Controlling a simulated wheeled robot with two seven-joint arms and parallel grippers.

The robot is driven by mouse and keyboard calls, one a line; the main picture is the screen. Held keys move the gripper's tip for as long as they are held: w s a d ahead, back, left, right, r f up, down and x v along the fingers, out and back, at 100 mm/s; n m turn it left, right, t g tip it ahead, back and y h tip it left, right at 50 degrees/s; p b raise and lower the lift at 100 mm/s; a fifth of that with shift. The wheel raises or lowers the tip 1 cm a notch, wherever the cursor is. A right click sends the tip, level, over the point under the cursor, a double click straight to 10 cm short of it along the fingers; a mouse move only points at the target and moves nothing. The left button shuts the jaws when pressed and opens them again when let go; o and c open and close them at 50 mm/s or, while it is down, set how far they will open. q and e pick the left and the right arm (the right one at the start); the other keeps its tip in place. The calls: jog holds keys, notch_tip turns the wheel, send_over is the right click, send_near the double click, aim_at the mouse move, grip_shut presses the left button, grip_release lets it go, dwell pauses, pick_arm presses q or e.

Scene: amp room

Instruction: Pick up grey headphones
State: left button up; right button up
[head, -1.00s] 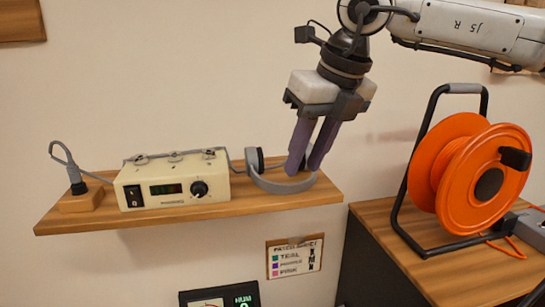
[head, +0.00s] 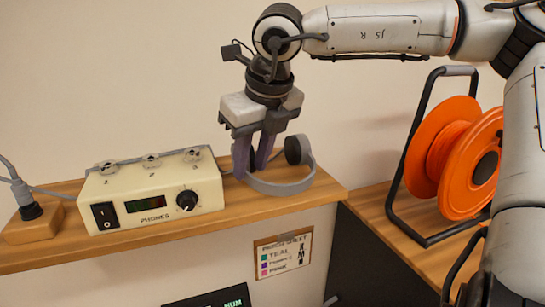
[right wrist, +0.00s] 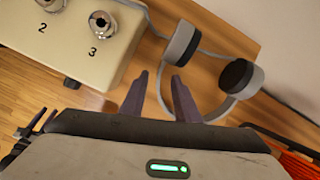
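The grey headphones (head: 283,187) rest on the wooden shelf to the right of the amp, with dark padded ear cups. In the right wrist view the headphones (right wrist: 183,42) lie just beyond the fingertips, and part of the band passes behind the right-hand finger. My right gripper (head: 252,172) points down at the left side of the headphones, its purple fingers apart. In the right wrist view my right gripper (right wrist: 158,75) is open with nothing clasped between its fingers. Whether a finger touches the headphones cannot be told. My left gripper is not in view.
A cream headphone amp (head: 150,192) with numbered jacks stands close left of the gripper, with a grey cable behind it. A wooden block (head: 33,222) holds a plug at the far left. An orange cable reel (head: 440,150) stands on the right cabinet. The wall is close behind.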

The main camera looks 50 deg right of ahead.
jog(key=shift+x, duration=1.35)
grip_shut()
jog(key=shift+r, duration=0.1)
jog(key=shift+w+r, duration=0.1)
notch_tip(320, 180, up, 10)
jog(key=p, duration=0.1)
